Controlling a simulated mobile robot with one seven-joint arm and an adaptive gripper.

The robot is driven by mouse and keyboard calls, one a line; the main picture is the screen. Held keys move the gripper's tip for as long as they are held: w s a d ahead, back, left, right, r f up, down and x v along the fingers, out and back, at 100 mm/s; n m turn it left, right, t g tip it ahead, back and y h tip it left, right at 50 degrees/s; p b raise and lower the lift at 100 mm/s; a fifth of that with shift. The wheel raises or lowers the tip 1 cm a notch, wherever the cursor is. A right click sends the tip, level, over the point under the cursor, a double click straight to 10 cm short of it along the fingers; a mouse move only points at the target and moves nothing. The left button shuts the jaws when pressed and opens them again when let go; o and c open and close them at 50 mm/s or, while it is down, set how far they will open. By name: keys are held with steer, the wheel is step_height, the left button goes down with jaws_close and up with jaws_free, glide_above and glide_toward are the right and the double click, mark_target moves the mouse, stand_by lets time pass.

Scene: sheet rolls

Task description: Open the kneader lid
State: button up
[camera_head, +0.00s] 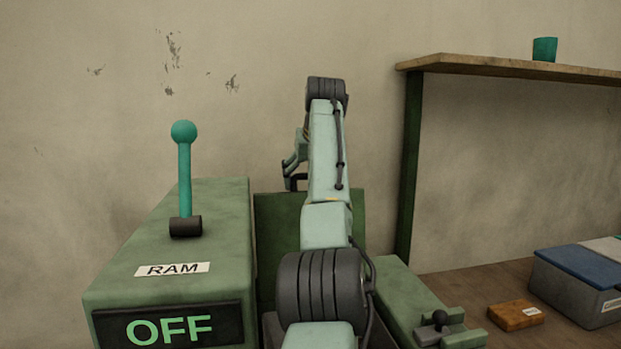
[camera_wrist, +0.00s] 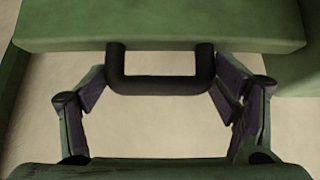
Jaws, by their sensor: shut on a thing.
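The kneader lid is a green panel (camera_head: 277,235) behind my arm in the head view, and it appears raised, standing steeply up. Its edge fills the top of the wrist view (camera_wrist: 200,25). A dark U-shaped handle (camera_wrist: 160,86) projects from that edge. My gripper (camera_wrist: 162,80) has one finger at each side of the handle and is shut on it. In the head view my gripper (camera_head: 292,168) is at the lid's top edge, beside the handle (camera_head: 299,178), partly hidden by my arm. The inside of the kneader is hidden by my arm.
A green housing with a teal RAM lever (camera_head: 184,170) and an OFF display (camera_head: 168,329) stands at left. At right are a green block with a clamp (camera_head: 437,325), an orange-brown block (camera_head: 516,315), a blue-topped bin (camera_head: 575,285), and a shelf (camera_head: 500,66) holding a teal cup (camera_head: 544,49).

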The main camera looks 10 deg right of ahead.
steer(key=o, duration=1.5)
steer(key=shift+r, duration=0.3)
steer(key=shift+c, duration=0.2)
steer(key=shift+o, duration=1)
steer(key=shift+f, duration=0.2)
steer(key=shift+s+r, duration=0.1)
steer(key=v, duration=1.2)
